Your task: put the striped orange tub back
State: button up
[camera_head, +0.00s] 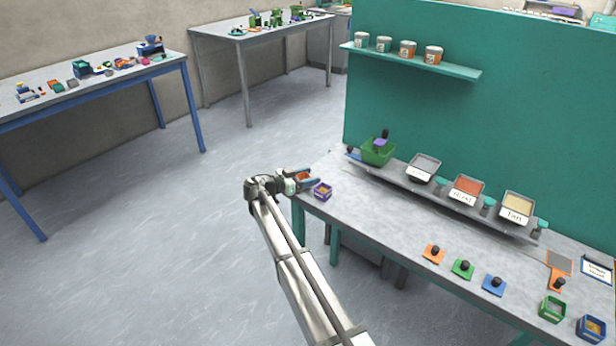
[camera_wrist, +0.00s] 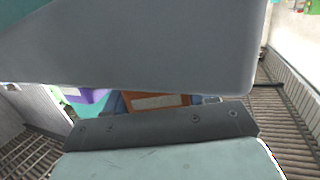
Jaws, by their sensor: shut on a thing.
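My gripper (camera_head: 302,178) is at the left end of the workbench and is shut on the orange tub (camera_head: 304,176). In the wrist view the orange tub (camera_wrist: 155,102) shows between the jaws (camera_wrist: 160,108), with a pale band or label on its side. The jaws hide most of it, and I cannot make out stripes. I cannot tell whether the tub touches the bench. A purple tub (camera_head: 322,191) with orange-yellow contents stands just right of my gripper. It also shows in the wrist view (camera_wrist: 90,106).
Labelled trays (camera_head: 467,188) and a green basket (camera_head: 378,151) line the bench's back. Orange, green and blue hand tools (camera_head: 463,268) lie in front. A green tub (camera_head: 552,309) and a blue tub (camera_head: 591,328) stand front right. The bench middle is clear. A shelf (camera_head: 415,62) holds several jars.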

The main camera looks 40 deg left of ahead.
jog(key=shift+f, duration=0.2)
jog(key=o, duration=1.1)
jog(key=shift+o, duration=0.6)
jog(key=shift+o, duration=1)
jog(key=shift+r, duration=3.5)
